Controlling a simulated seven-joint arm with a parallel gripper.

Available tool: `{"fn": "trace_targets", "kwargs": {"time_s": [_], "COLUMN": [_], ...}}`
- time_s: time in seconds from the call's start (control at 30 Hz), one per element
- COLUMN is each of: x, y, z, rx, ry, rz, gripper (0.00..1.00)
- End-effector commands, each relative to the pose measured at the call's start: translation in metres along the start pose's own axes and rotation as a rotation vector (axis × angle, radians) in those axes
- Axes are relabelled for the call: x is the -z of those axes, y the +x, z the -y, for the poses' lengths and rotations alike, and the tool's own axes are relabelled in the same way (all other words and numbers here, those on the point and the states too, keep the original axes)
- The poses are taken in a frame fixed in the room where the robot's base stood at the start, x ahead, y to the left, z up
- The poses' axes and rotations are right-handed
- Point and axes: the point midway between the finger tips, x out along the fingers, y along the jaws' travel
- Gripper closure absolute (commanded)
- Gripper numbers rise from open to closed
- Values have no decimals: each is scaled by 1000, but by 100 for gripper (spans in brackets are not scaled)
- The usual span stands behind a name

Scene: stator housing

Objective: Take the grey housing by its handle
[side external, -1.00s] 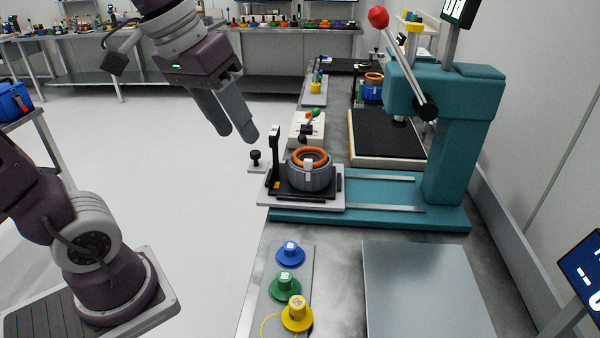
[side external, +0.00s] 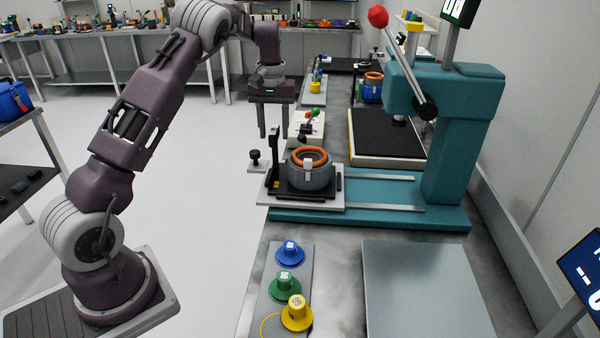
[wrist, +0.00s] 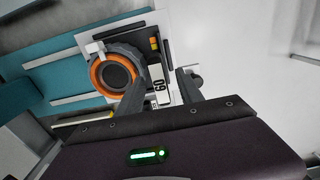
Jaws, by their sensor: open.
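The grey housing (side external: 311,178), with an orange ring inside its top, sits upright on a black fixture on a light plate. It also shows in the wrist view (wrist: 124,55), partly covered by a finger. A pale tab (side external: 308,167) stands on its rim; I cannot tell whether this is the handle. My gripper (side external: 273,136) is open and empty, fingers down, above and behind the housing, to its left. Nothing touches the housing.
A black upright post (side external: 274,155) stands left of the housing, with a black knob (side external: 255,157) farther left. A teal press (side external: 455,140) with a red-balled lever stands to the right. Blue, green and yellow pieces (side external: 285,284) stand in front.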

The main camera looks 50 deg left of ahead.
Motion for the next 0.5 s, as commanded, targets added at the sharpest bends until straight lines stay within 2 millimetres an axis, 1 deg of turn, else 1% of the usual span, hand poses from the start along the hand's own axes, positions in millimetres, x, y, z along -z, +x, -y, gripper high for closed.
{"fn": "trace_targets", "kwargs": {"time_s": [0.03, 0.1, 0.27, 0.37, 0.4, 0.5], "x": [0, 0, 0, 0, 0, 0], "y": [5, 8, 8, 8, 8, 8], "z": [0, 0, 0, 0, 0, 0], "rx": [0, 0, 0, 0, 0, 0], "ry": [1, 1, 1, 1, 1, 1], "rz": [0, 0, -1, -1, -2, -2], "gripper": [56, 56, 56, 74, 82, 100]}}
